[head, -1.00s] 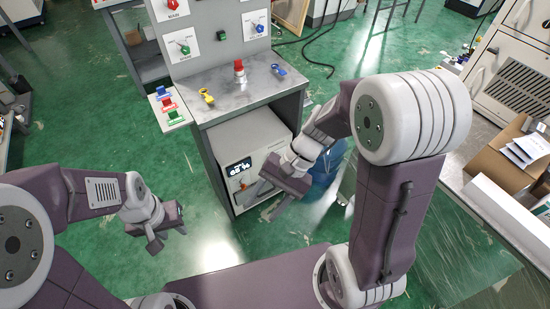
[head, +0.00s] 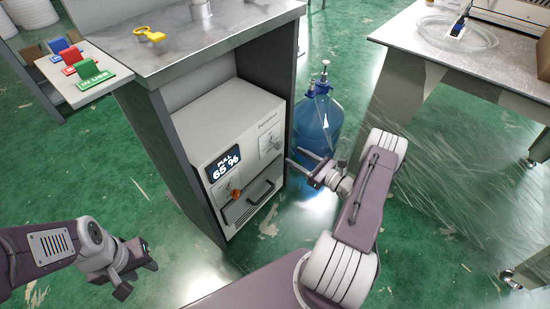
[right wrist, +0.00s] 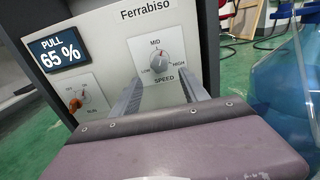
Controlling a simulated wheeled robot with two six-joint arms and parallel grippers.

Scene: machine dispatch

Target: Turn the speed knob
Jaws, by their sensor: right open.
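The speed knob (right wrist: 163,64) is a small grey dial on the light front panel of the Ferrabiso machine (head: 190,125). LOW, MID and HIGH are marked around it, and its pointer looks roughly toward MID. It also shows in the head view (head: 272,144). My right gripper (head: 294,158) is open and empty, in front of the panel's right part. In the right wrist view its two fingers (right wrist: 160,82) point at the panel, one on each side below the knob. Contact cannot be told. My left gripper (head: 138,279) hangs low at the left, away from the machine.
The display (right wrist: 57,49) reads PULL 65 %. An orange knob (head: 234,193) and a dark handle (head: 260,193) are on the same front. A blue water bottle (head: 318,125) stands right of the cabinet. A table (head: 480,65) is at the right.

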